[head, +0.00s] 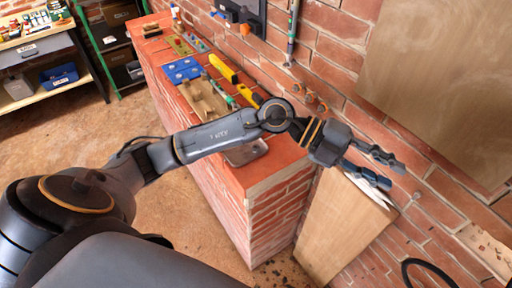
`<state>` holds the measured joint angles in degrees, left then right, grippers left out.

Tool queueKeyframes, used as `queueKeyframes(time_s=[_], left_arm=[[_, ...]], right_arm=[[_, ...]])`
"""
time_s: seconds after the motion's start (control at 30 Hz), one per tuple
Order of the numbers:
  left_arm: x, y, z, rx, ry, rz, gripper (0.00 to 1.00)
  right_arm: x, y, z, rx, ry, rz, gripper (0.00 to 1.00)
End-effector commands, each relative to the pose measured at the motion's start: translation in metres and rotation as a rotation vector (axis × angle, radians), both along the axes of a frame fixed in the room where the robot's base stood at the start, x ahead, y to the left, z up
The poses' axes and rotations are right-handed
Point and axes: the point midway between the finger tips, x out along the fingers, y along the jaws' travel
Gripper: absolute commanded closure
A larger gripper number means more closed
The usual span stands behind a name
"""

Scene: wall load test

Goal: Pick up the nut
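I cannot make out a nut anywhere in the head view. It may be too small to tell or hidden. My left gripper (392,176) is at the right, near the brick wall, beyond the end of the brick counter. Its two fingers are spread apart, and I see nothing between them. It is above the top end of a leaning wooden board. My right gripper is out of view.
The red-topped brick counter (268,172) holds a yellow level (223,69), a blue plate (183,70) and wooden blocks (203,99). A large panel (440,85) is on the wall (440,205). The wooden board (338,225) stands beside the counter. Shelves stand at upper left.

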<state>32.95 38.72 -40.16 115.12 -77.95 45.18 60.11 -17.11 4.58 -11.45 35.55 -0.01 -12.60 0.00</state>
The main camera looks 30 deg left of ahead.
Motion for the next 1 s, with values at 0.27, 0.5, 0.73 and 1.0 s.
queueKeyframes(time_s=[0.27,0.5,0.73,1.0], left_arm=[[0.050,0.168,-0.087,0.922,0.127,0.110,0.72],[0.063,0.295,-0.071,1.341,0.294,0.376,0.72],[0.063,0.317,-0.084,1.402,0.331,0.421,0.72],[0.069,0.321,-0.134,1.400,0.328,0.420,0.72]], right_arm=[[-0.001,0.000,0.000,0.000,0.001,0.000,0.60],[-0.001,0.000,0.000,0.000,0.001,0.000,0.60],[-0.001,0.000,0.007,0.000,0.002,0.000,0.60],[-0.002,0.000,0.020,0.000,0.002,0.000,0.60]])
